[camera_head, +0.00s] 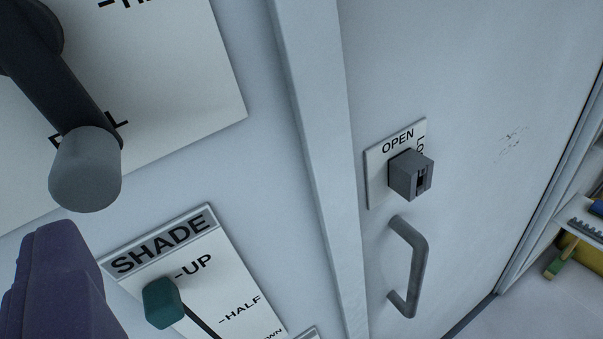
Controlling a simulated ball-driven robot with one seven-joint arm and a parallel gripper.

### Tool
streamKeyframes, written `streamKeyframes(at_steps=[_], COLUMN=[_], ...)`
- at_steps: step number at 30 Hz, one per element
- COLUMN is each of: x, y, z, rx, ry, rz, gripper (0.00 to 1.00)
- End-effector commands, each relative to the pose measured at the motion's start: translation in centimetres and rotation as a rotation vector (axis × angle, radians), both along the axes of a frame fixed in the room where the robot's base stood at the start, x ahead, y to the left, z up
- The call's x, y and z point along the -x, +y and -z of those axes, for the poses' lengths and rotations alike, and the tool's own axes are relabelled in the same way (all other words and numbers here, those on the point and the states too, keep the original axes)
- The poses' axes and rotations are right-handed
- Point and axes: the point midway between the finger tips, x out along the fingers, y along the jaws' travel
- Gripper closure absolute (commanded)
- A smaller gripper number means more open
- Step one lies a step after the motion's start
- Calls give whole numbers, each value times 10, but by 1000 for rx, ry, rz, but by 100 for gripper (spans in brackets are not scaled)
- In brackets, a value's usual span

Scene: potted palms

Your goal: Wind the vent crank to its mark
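A crank with a dark arm (58,85) and a light grey knob (86,172) is at the upper left, on a white plate (205,95). The arm slants down and right from its hub, which the frame's left edge cuts. The crank covers part of a word on the plate, leaving an "L" and part of another letter visible. Another mark, partly cut off, is at the top. No vent title shows. A purple part of my gripper (58,283) is at the lower left, below the knob and apart from it in the picture. Its other finger does not show.
Below is a SHADE panel (222,262) with a green knob (163,302) near UP. To the right is a pale door (470,90) with a grey latch (410,174) by the word OPEN and a bar handle (413,265). Shelving (575,225) stands at far right.

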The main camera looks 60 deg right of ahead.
Motion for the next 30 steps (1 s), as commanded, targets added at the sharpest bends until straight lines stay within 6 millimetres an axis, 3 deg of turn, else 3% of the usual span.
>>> streamKeyframes(at_steps=[3,6,18,30], x=[19,23,-29,-39], y=[-15,-22,-57,-63], z=[1,5,6,7], rx=[38,51,51,52], ry=[16,19,16,14], rz=[88,119,119,118], gripper=[50,50,50,52])
